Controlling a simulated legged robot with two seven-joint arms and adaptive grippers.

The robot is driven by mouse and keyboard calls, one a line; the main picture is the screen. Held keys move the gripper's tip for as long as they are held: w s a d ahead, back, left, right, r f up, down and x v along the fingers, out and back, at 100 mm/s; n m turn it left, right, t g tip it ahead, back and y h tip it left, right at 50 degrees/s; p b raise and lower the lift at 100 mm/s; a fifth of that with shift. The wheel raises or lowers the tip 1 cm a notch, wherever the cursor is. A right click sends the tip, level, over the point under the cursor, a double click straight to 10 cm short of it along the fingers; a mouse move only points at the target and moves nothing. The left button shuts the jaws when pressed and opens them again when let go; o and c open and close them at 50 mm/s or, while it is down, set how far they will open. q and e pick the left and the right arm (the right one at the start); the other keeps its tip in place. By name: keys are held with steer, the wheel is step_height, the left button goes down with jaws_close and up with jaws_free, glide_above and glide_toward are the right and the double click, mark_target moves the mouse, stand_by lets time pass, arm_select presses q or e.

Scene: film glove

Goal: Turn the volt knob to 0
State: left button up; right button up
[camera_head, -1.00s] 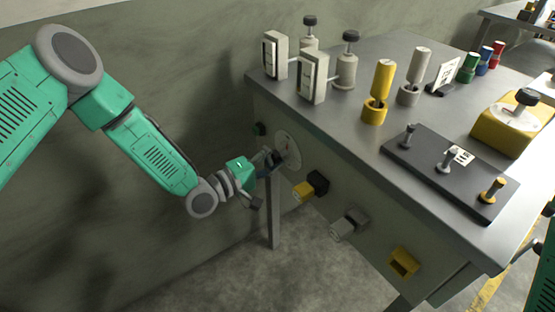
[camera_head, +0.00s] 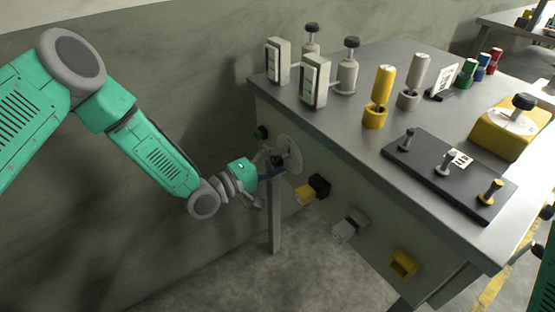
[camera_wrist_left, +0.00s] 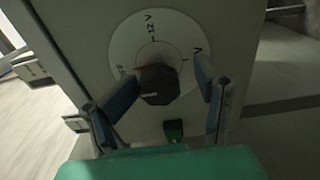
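The volt knob is a dark, faceted knob (camera_wrist_left: 159,84) at the middle of a white round dial (camera_wrist_left: 137,40) marked 12 V at its top and V at its right. The dial is on the table's side panel and also shows in the head view (camera_head: 291,152). My left gripper (camera_head: 273,163) is at the dial, with its fingers spread either side of the knob. In the wrist view the left finger is close to the knob and the right finger stands apart from it, with a gap. Whether the left finger touches it I cannot tell. My right gripper is not clearly seen.
Below and right of the dial, a yellow-and-black part (camera_head: 311,189), a grey one (camera_head: 350,225) and a yellow socket (camera_head: 403,264) stick out of the panel. A green button (camera_head: 261,132) is beside the dial. The grey tabletop (camera_head: 340,115) carries several fittings.

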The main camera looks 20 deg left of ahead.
arm_select(q)
steer(key=shift+f, duration=0.1)
steer(key=v, duration=1.2)
steer(key=shift+a, duration=0.1)
steer(key=shift+f, duration=0.1)
